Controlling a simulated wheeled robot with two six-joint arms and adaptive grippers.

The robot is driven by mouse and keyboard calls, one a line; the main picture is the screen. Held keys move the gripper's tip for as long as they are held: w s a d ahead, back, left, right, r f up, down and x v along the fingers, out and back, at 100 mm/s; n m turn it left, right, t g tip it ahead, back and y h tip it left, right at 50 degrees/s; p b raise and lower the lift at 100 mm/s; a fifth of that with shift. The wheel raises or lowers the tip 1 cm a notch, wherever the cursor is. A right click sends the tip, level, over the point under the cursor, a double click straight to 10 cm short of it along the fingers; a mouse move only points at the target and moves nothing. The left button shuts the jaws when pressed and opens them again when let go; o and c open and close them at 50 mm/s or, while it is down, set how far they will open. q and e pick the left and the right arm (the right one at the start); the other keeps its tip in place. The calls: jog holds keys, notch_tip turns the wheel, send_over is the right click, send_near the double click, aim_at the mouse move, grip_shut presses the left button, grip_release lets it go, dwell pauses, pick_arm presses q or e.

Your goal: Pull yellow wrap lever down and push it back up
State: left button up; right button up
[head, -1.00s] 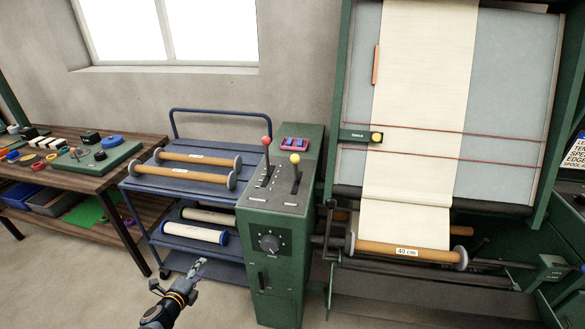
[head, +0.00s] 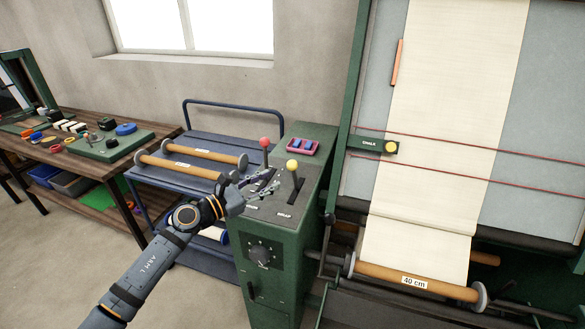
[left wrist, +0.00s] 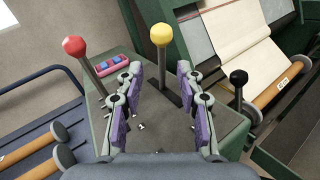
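The yellow wrap lever (head: 292,166) stands up from the top of the green control box (head: 262,240), at its right slot. It also shows in the left wrist view (left wrist: 161,36), ahead of and between the fingers. My left gripper (head: 268,182) is over the box top, just left of the yellow lever, with its fingers spread and nothing between them. In the left wrist view the open fingers (left wrist: 160,80) have purple pads. The lever's shaft shows beyond the fingertips, and I cannot tell if they touch. My right gripper is not in view.
The red-knobbed lever (head: 264,143) stands left of the yellow one, close to the left gripper. A pink tray with blue pieces (head: 303,147) lies behind. A blue cart (head: 150,178) stands left, the cloth machine (head: 350,200) right. A black-knobbed crank (left wrist: 238,77) sits beside the box.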

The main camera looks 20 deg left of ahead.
aim_at(292, 171)
pick_arm(q)
jog(key=p+x, duration=0.2)
jog(key=x, duration=0.6)
jog(key=shift+d, duration=0.15)
jog(key=shift+w+d+f, duration=0.1)
jog(key=shift+w+d, duration=0.05)
jog(key=shift+w, duration=0.25)
jog(key=shift+w+d, duration=0.15)
jog(key=shift+w, duration=0.15)
jog(key=shift+w+d+f, duration=0.1)
jog(key=shift+d, duration=0.1)
jog(key=shift+c, duration=1.5)
grip_shut()
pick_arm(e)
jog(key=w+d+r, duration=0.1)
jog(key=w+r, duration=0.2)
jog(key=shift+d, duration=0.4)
pick_arm(q)
jog(key=shift+p, duration=0.3)
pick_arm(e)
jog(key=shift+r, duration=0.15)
